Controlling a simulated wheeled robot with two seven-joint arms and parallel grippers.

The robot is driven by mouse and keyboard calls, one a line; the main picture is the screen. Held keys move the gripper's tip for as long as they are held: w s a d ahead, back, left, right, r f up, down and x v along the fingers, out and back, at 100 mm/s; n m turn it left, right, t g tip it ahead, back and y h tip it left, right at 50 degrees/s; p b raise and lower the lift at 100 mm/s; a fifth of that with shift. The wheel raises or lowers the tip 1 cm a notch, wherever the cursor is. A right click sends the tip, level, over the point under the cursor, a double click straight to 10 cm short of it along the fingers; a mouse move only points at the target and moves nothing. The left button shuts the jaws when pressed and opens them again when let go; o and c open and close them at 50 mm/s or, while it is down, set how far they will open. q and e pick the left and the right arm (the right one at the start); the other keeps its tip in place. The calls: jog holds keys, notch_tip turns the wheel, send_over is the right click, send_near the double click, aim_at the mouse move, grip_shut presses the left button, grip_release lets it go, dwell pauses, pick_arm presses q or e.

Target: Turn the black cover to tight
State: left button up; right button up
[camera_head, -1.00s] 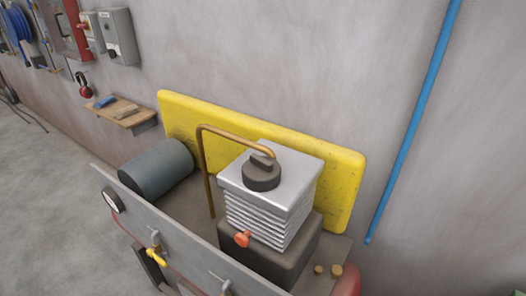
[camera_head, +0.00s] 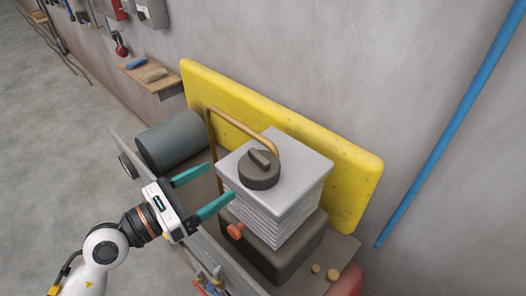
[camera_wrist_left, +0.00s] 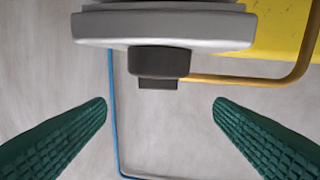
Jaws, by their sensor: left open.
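The black cover (camera_head: 259,171) is a round dark cap with a raised bar across its top. It sits on the grey finned block (camera_head: 275,205). In the left wrist view the black cover (camera_wrist_left: 159,63) is ahead, between the two fingers and beyond their tips. My left gripper (camera_head: 220,185) is open and empty, with teal fingers. It is to the left of the finned block, short of the cover and apart from it. My right gripper is not in view.
A copper pipe (camera_head: 240,121) arches behind the cover. A yellow panel (camera_head: 330,172) stands behind the block. A red knob (camera_head: 235,231) sticks out at the block's lower front. A dark cylinder (camera_head: 170,148) lies to the left.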

aim_at(256, 160)
pick_arm(q)
jog(key=shift+m, duration=0.3)
jog(key=p+x, duration=0.4)
jog(key=x, duration=0.6)
jog(key=shift+w+d, duration=0.15)
jog(key=shift+d, duration=0.25)
jog(key=shift+w+d+f, duration=0.1)
jog(key=shift+w+d, duration=0.2)
jog(key=shift+d, duration=0.15)
